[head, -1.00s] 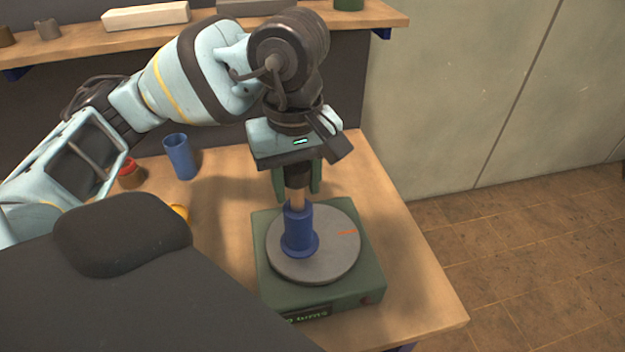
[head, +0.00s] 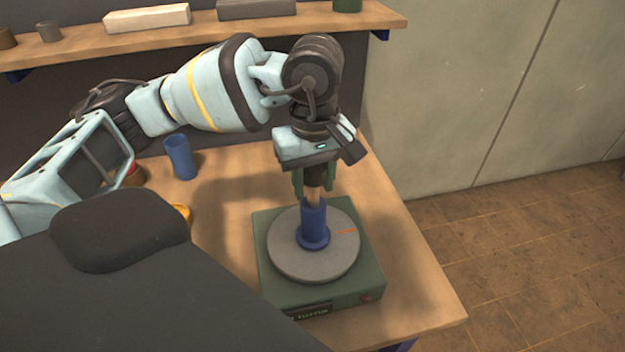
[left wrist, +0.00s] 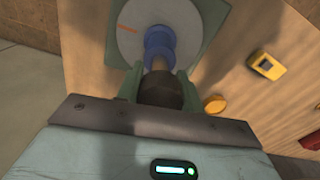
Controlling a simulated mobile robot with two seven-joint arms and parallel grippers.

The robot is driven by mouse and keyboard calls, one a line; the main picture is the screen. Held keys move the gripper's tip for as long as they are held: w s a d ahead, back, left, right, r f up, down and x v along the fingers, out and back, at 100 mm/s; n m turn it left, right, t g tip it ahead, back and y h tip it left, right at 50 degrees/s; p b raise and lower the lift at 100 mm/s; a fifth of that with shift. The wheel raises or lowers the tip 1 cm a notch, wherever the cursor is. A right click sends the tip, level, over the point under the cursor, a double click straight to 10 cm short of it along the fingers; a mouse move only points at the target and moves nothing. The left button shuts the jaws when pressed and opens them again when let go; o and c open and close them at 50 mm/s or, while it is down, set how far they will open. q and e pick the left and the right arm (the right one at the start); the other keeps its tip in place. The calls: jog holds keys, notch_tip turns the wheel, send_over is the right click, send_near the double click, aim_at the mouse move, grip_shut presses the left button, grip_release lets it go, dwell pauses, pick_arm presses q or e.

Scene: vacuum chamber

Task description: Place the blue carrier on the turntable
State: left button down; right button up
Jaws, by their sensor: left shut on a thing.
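The turntable has a round grey disc (head: 285,252) with an orange mark, on a green base (head: 345,293) at the table's right. The blue carrier (head: 313,222), a tube with a flared foot, is upright over the disc near its middle. I cannot tell whether its foot touches the disc. A tan neck and dark top rise from the carrier. My left gripper (head: 314,187) is above the turntable, its green fingers shut around the dark part. The left wrist view shows the carrier (left wrist: 160,44) beyond the fingers, over the disc (left wrist: 185,22). My right gripper is not in view.
A blue cup (head: 181,158) stands at the table's back left. A yellow thing (head: 181,213) and a red-topped thing (head: 135,176) are partly hidden by my body and arm. A shelf (head: 70,52) with blocks runs behind. The table's right edge is near the turntable.

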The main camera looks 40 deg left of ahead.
pick_arm(q)
jog(key=shift+f, duration=0.2)
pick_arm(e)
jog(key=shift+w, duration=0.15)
pick_arm(q)
jog(key=shift+f, duration=0.15)
jog(key=c, duration=0.9)
grip_release()
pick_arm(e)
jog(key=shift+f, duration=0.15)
pick_arm(q)
notch_tip(320, 180, up, 11)
jog(key=shift+r+p, duration=0.1)
jog(key=shift+p, duration=0.25)
jog(key=shift+r, duration=0.5)
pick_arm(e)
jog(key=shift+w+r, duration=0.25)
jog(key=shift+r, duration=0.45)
